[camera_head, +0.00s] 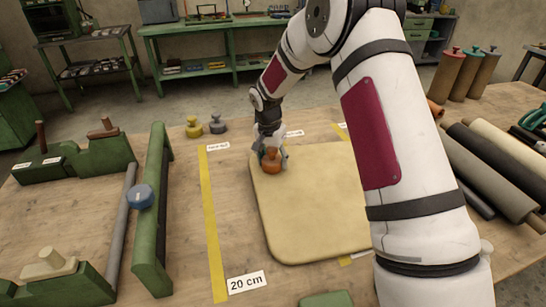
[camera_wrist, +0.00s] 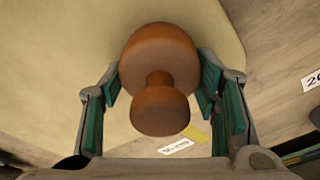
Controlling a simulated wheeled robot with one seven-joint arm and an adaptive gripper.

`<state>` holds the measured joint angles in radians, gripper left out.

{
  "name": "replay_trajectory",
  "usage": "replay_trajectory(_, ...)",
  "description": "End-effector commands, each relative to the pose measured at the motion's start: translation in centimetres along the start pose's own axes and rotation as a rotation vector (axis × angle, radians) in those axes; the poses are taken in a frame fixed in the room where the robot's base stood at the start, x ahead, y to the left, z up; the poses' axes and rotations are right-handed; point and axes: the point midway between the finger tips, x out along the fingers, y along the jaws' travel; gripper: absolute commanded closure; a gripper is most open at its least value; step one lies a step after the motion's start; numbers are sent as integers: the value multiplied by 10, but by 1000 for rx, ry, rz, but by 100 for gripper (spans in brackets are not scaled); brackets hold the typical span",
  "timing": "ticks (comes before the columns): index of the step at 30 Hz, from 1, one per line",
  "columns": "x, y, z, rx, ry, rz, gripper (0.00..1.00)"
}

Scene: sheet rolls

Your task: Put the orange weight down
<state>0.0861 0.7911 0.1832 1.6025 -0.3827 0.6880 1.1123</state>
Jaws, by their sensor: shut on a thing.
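The orange weight (camera_head: 271,161) is at the far left corner of the tan sheet on the table. It has a round base and a knob on top. My gripper (camera_head: 269,157) is shut on it from above. In the wrist view the orange weight (camera_wrist: 160,75) stands between the green pads of my gripper (camera_wrist: 162,90), with the tan sheet (camera_wrist: 60,70) beneath it. I cannot tell whether its base touches the sheet. In the head view the tan sheet (camera_head: 310,235) is partly hidden by my arm.
Yellow (camera_head: 193,127) and grey (camera_head: 217,124) weights stand behind on the table. A blue weight (camera_head: 141,196) is by the green bar (camera_head: 152,225) at left. A yellow strip (camera_head: 211,230) with a "20 cm" label (camera_head: 247,282) runs left of the sheet. Rolls (camera_head: 490,170) lie at right.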

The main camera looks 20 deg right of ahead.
Motion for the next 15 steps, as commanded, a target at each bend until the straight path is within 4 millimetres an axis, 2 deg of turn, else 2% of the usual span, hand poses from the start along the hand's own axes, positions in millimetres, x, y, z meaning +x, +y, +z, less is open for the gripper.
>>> replay_trajectory(4,2,-1,-1,0,3,-2,100)
replay_trajectory(5,3,0,0,0,0,1,38)
replay_trajectory(6,2,0,0,0,0,1,29)
replay_trajectory(7,2,0,0,0,0,1,24)
replay_trajectory(15,2,0,0,0,0,1,24)
